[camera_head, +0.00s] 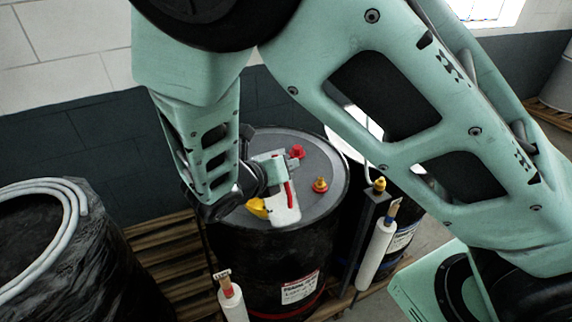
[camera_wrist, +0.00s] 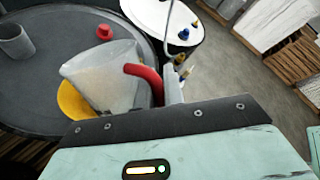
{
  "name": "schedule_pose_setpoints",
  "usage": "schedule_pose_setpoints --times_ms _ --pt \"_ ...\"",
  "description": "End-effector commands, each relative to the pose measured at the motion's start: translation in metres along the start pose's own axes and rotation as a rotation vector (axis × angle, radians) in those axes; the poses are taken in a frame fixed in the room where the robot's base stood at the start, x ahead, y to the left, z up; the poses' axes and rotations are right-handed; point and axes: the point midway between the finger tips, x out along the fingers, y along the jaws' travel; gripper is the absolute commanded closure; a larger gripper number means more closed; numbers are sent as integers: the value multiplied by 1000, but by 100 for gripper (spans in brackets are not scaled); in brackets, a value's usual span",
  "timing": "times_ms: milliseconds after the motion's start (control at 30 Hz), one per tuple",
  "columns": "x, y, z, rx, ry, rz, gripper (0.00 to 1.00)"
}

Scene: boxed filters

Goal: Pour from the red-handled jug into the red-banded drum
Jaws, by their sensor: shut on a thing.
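The red-banded drum (camera_head: 285,312) is black with a grey lid, a white label and a red band near its foot. A yellow funnel (camera_head: 257,208) is at its lid, and it also shows in the wrist view (camera_wrist: 74,99), partly behind the jug. The pale jug (camera_head: 286,211) with a red handle is above the lid beside the funnel; in the wrist view the translucent jug (camera_wrist: 100,75) looks tilted, with pale contents. My gripper (camera_head: 276,180) is shut on the jug at its handle side. I cannot see any stream, and the funnel's spout is hidden.
Another drum (camera_head: 405,235) stands close at right, with a post and white rolls in front. A wrapped drum (camera_head: 70,260) with a pale hose is at left. Wooden pallets (camera_head: 170,255) lie beneath.

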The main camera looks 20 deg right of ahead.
Motion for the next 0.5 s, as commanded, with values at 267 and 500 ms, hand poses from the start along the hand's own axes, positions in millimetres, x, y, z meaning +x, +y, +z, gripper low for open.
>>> schedule_pose_setpoints --times_ms 267,500 --pt "0 0 0 1 -1 -1 100" --pt "1 1 1 -24 20 -2 100"
